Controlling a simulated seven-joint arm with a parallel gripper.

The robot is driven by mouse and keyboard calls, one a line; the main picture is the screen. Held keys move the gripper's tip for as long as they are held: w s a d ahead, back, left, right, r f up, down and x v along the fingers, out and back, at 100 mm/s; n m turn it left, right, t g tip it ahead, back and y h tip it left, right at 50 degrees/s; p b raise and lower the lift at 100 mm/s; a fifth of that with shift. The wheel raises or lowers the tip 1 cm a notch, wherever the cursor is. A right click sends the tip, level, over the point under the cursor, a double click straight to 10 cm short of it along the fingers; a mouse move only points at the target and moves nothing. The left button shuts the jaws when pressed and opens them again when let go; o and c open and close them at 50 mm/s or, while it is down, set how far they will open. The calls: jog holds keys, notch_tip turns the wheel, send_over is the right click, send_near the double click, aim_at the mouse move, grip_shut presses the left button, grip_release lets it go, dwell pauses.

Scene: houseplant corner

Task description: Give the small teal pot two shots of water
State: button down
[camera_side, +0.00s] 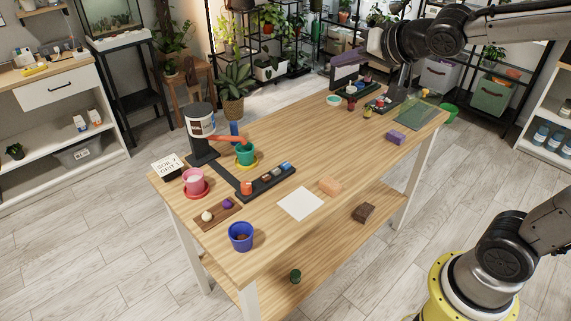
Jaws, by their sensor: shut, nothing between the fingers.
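A small teal-green pot (246,154) stands upright on a yellow saucer (237,165) toward the table's left end. The red arm (224,139) of a dispenser with a white canister (202,123) reaches to the pot's rim area. I cannot see inside the pot. A dark strip (268,181) with several coloured blocks or buttons runs in front of the pot.
A sign (168,166), a pink pot (193,180), a wooden tray (207,223) and a blue pot (240,237) stand at the left end. White paper (300,203), an orange block (330,187) and a purple block (396,137) lie in front. The table's middle is mostly clear.

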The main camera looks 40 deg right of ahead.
jog(key=w+f+y, duration=0.1)
jog(key=w+f, duration=0.4)
jog(key=w, duration=0.4)
jog(key=g+y, duration=0.1)
jog(key=g, duration=0.2)
send_over(288, 166)
notch_tip(288, 166, down, 20)
jog(key=shift+f, duration=4.35)
jog(key=shift+f, duration=0.1)
jog(key=shift+f, duration=0.3)
